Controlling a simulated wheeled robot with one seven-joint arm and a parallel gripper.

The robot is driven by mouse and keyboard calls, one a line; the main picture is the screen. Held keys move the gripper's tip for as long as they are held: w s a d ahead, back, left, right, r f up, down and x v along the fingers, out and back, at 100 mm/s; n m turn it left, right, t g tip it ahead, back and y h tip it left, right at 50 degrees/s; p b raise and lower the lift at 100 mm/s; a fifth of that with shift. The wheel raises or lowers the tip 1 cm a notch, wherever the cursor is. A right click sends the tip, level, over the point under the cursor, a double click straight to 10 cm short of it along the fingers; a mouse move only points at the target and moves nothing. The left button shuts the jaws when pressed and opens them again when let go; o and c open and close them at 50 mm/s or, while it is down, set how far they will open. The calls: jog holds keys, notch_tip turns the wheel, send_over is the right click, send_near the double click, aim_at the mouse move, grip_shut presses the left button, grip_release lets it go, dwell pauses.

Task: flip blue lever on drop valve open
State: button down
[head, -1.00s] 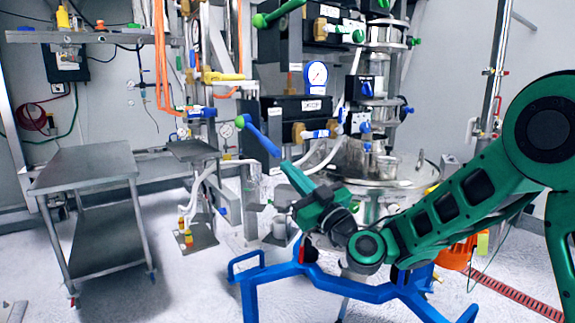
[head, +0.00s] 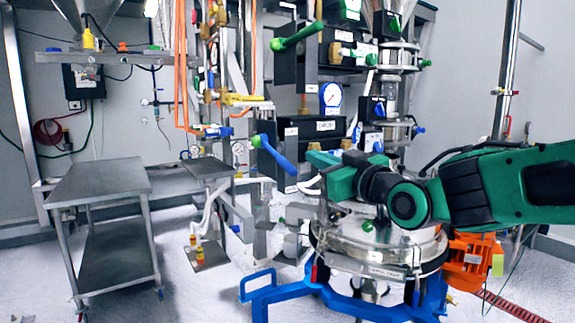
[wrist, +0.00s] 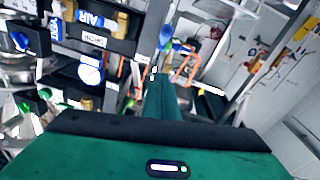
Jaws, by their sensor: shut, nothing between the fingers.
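My gripper (head: 312,157) is just right of the lever's lower end, at about the same height. I cannot tell whether they touch. In the wrist view my gripper (wrist: 158,80) shows as a narrow green finger pair, shut and empty. A blue part (wrist: 166,62) shows beside its tip in the wrist view, and I cannot tell for sure whether it is the lever.
A pressure gauge (head: 331,94) and a green-handled valve (head: 297,37) are above my gripper. A steel vessel (head: 385,243) on a blue frame (head: 262,288) stands below my arm. A metal cart (head: 98,182) stands at left.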

send_over(293, 171)
notch_tip(293, 171, down, 3)
jog(key=shift+w, duration=0.1)
dwell(0.4)
